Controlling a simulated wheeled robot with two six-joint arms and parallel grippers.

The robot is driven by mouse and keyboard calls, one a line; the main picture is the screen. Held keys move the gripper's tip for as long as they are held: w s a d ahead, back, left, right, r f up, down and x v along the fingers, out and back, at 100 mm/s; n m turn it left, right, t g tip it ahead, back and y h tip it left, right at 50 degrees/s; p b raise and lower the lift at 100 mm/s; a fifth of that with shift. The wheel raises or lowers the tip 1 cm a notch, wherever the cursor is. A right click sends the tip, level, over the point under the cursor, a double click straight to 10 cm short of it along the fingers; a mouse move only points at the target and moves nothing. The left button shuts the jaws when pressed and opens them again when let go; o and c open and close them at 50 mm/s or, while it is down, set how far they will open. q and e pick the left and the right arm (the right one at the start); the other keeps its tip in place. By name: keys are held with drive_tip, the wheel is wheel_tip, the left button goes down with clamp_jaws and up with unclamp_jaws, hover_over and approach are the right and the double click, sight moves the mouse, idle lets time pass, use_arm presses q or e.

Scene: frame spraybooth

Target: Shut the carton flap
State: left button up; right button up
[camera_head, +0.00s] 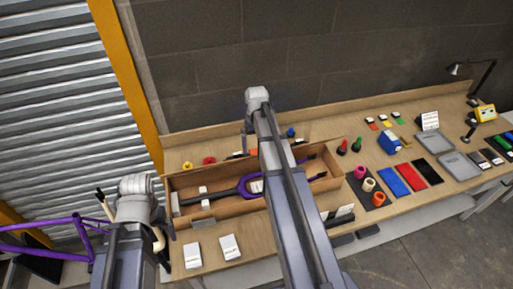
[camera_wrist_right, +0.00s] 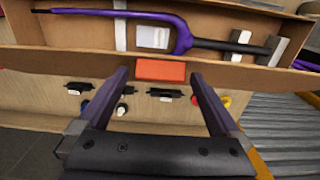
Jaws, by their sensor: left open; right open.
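A long open brown carton (camera_head: 235,207) lies on the bench, holding a purple fork (camera_head: 243,188) with a black shaft. In the right wrist view the fork (camera_wrist_right: 184,38) lies beyond a long cardboard panel (camera_wrist_right: 60,62) with an orange patch (camera_wrist_right: 160,70); I cannot tell whether this panel is the flap or the far wall. My right arm crosses above the carton. My right gripper (camera_head: 247,132) is past its far side; in the wrist view the open, empty fingers (camera_wrist_right: 162,88) point at the panel. My left gripper (camera_head: 169,222), open, is by the carton's near left corner, its fingertips mostly hidden.
Two white boxes (camera_head: 230,246) lie in front of the carton. Rings, including a yellow one (camera_head: 187,165), lie behind it. Coloured rolls (camera_head: 360,172), mats (camera_head: 411,177) and grey trays (camera_head: 458,165) fill the right. A wall backs the bench; a purple frame (camera_head: 50,226) stands at left.

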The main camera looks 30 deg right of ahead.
drive_tip(key=shift+c, duration=0.4)
clamp_jaws()
idle(0.4)
